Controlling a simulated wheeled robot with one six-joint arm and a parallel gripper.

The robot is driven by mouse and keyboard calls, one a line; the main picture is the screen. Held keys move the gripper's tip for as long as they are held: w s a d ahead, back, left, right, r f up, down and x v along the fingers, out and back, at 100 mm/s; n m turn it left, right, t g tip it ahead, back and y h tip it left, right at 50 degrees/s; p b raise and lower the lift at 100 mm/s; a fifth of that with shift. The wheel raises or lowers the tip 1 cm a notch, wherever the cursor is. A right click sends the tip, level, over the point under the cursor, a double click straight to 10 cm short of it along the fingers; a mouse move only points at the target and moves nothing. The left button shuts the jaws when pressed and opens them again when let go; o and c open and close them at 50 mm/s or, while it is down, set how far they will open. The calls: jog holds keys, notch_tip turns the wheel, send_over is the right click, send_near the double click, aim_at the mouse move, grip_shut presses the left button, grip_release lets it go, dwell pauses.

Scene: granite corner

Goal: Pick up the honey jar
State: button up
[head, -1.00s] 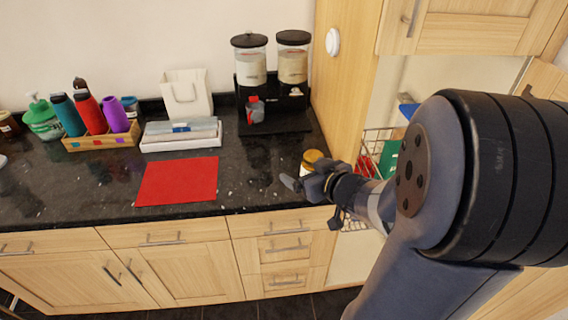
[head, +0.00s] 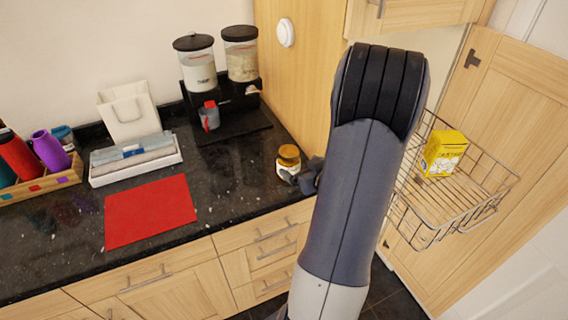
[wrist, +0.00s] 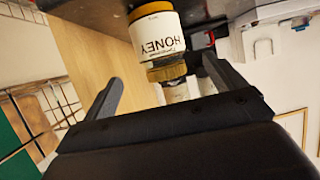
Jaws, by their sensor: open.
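The honey jar (head: 288,160) has a gold-yellow lid and a white label. It stands upright on the black granite counter (head: 240,185), near its right end. My gripper (head: 300,178) is just beside the jar on its right front side, partly hidden behind my arm. In the wrist view the jar (wrist: 155,35) appears upside down with its HONEY label facing me. It lies ahead of and between the two spread fingers of my gripper (wrist: 165,85). The fingers are open and hold nothing; I cannot tell whether either touches the jar.
A black stand with two cereal dispensers (head: 220,65) is behind the jar. A red mat (head: 150,212) lies to the left. A wooden side panel (head: 300,75) borders the counter's right. A wire basket (head: 450,200) with a yellow box (head: 443,153) is at right.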

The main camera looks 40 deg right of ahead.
aim_at(289, 159)
jog(key=shift+p+x, duration=0.85)
jog(key=shift+x, duration=3)
jog(key=shift+a, duration=0.15)
jog(key=c, duration=1.3)
jog(key=shift+r, duration=0.1)
jog(key=shift+c, duration=0.8)
jog(key=shift+w, duration=0.1)
